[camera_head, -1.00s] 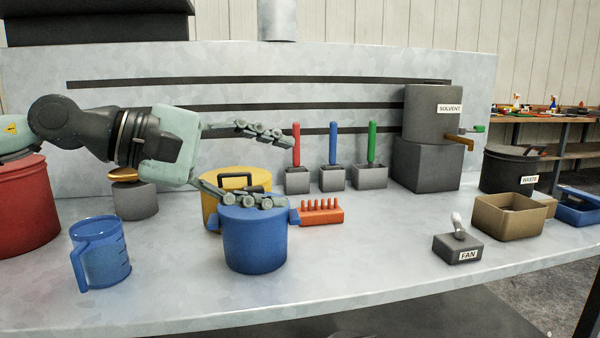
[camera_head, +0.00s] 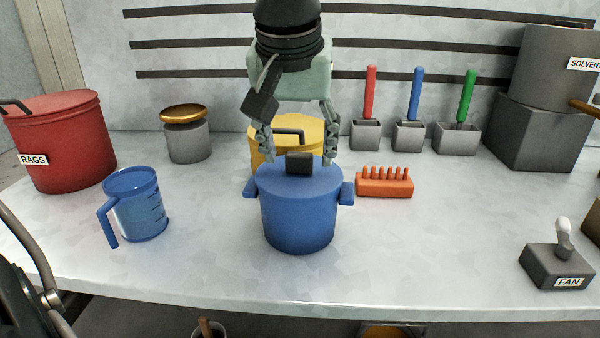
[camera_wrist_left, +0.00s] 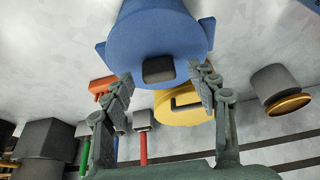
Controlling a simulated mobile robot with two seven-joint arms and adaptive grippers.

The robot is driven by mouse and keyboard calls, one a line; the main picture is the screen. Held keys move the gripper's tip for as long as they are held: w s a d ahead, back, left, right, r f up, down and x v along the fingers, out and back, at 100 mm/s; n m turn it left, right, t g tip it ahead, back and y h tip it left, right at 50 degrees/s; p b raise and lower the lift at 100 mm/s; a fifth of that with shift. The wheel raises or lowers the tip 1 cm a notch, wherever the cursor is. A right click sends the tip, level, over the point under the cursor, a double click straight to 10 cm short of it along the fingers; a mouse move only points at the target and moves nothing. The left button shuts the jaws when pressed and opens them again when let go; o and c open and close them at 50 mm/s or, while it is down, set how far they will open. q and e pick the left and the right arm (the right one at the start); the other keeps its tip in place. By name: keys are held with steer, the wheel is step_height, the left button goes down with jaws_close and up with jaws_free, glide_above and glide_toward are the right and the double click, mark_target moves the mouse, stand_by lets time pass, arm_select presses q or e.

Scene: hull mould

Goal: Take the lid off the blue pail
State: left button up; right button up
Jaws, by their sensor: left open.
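The blue pail (camera_head: 298,220) stands upright on the bench, with a blue tab on each side. Its lid (camera_head: 272,180) is on top and carries a dark block-shaped knob (camera_head: 299,163). My left gripper (camera_head: 299,158) points down over the lid, open, with one finger on each side of the knob and gaps between. The left wrist view shows the knob (camera_wrist_left: 158,69) between the open fingers (camera_wrist_left: 161,76), on top of the blue pail (camera_wrist_left: 150,30). Whether the fingertips touch the lid cannot be told. My right gripper is not in view.
A yellow pail (camera_head: 263,135) stands close behind the blue one. A blue jug (camera_head: 140,205) is to the left, and an orange rack (camera_head: 384,185) to the right. A red rags bin (camera_head: 65,145) and a fan switch (camera_head: 556,268) lie farther out.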

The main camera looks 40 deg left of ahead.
mark_target(299, 153)
arm_select(q)
steer(key=shift+w+a+f, duration=0.15)
steer(key=shift+w+f, duration=0.15)
steer(key=shift+f, duration=0.35)
steer(key=c, duration=1.2)
steer(key=shift+r, duration=0.1)
steer(key=shift+c, duration=0.2)
step_height(299, 153, up, 4)
steer(key=shift+r, duration=0.1)
steer(key=s+a+r+p, duration=0.3)
steer(key=s+a+r, duration=0.2)
steer(key=a+r, duration=0.5)
steer(key=shift+s+a+r, duration=0.15)
steer(key=shift+r, duration=0.15)
